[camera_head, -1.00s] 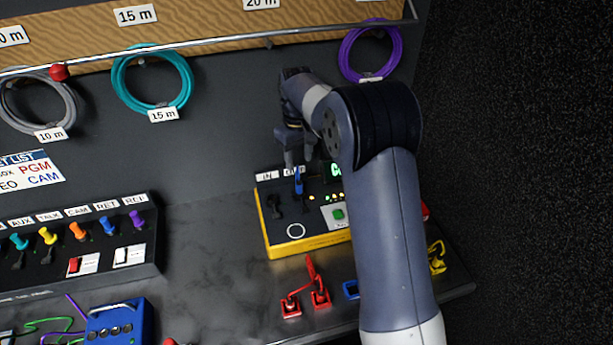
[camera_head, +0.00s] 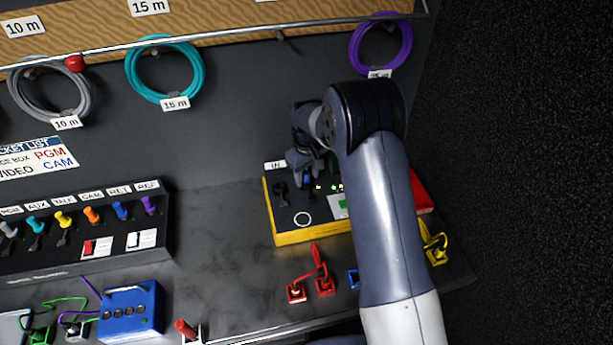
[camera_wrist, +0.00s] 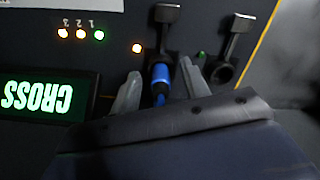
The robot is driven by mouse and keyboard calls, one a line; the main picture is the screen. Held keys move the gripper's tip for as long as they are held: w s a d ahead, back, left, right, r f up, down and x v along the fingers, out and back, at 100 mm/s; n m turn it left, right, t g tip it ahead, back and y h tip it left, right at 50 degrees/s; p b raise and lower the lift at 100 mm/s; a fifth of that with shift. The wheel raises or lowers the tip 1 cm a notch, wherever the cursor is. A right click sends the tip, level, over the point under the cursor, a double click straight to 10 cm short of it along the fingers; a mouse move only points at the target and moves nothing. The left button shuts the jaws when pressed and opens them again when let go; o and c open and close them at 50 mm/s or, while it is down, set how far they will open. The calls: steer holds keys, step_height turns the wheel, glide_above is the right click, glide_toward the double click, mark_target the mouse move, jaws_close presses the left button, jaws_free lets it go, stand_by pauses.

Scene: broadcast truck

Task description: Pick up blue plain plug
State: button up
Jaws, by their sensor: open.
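A blue plug (camera_wrist: 160,75) stands at a socket on the dark top panel of a yellow-sided box, below a grey lever in the wrist view. In the head view this plug (camera_head: 307,180) is partly hidden by my gripper (camera_head: 304,167). In the wrist view my gripper (camera_wrist: 160,88) is open, with one pale finger on each side of the plug and a visible gap at both sides. The lower part of the plug is hidden by the gripper body.
The yellow box (camera_head: 300,237) has a lit green display (camera_wrist: 45,105) and small lamps beside the plug. A second lever (camera_wrist: 238,30) with an empty-looking socket is at right. Red plugs (camera_head: 322,280) lie in front. A row panel (camera_head: 85,255) holds several coloured plugs.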

steer(key=shift+c, duration=0.3)
jaws_close()
steer(key=shift+r, duration=0.15)
